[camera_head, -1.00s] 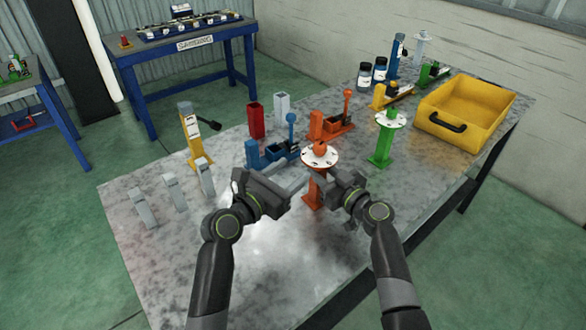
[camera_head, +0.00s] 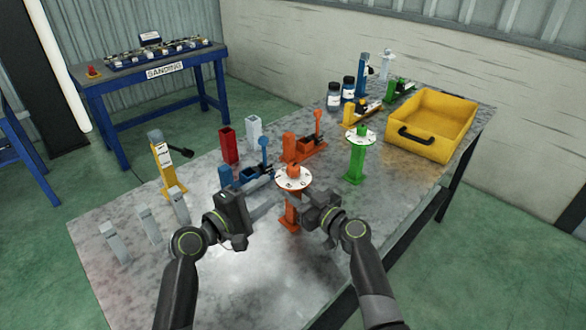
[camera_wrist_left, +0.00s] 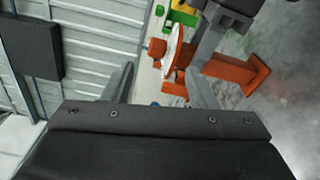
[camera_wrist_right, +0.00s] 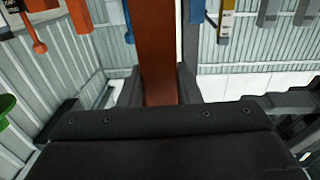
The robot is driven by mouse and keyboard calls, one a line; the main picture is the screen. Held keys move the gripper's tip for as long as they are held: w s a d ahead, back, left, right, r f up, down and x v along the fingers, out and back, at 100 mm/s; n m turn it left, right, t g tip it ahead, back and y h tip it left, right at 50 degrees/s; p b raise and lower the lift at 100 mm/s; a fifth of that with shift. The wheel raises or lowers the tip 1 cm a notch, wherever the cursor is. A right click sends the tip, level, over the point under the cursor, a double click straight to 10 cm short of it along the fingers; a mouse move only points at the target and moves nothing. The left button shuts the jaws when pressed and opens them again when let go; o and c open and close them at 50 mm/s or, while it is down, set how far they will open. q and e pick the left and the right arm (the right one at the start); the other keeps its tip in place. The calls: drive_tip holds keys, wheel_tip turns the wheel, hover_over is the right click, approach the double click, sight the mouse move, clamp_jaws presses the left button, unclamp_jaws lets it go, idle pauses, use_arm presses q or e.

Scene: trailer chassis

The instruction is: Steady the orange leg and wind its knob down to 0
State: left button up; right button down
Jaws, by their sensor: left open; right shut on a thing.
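The orange leg (camera_head: 291,215) stands upright on the metal table, with a round white dial (camera_head: 283,184) and an orange knob (camera_head: 294,169) on top. My right gripper (camera_head: 297,205) is shut on its post below the dial; the right wrist view shows the orange post (camera_wrist_right: 158,50) between the fingers. My left gripper (camera_head: 268,203) is open and empty, just left of the leg. In the left wrist view the leg lies sideways, with knob (camera_wrist_left: 157,48), dial (camera_wrist_left: 172,50) and base (camera_wrist_left: 258,76) showing beyond the open fingers (camera_wrist_left: 160,88). The dial's marks are too small to read.
A green leg (camera_head: 356,160) with a dial stands to the right. A blue clamp unit (camera_head: 245,178) and an orange one (camera_head: 303,150) stand behind. Several grey brackets (camera_head: 148,224) stand at left. A yellow bin (camera_head: 435,120) sits far right. The table's front left is clear.

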sight(288, 172)
use_arm(q)
drive_tip(key=w+d+m, duration=0.2)
drive_tip(key=w+m, duration=0.1)
drive_tip(key=m, duration=0.4)
drive_tip(key=w+d+m+g+h, duration=0.1)
drive_tip(key=w+d+m, duration=0.1)
drive_tip(key=m, duration=0.5)
drive_tip(key=w+d+m+g+h, duration=0.1)
drive_tip(key=w+d+m, duration=0.2)
drive_tip(key=m, duration=0.4)
drive_tip(key=shift+w+r+m, duration=0.3)
drive_tip(key=shift+w+r, duration=0.05)
drive_tip(key=shift+w, duration=0.05)
drive_tip(key=c, duration=0.9)
drive_tip(key=shift+c, duration=0.2)
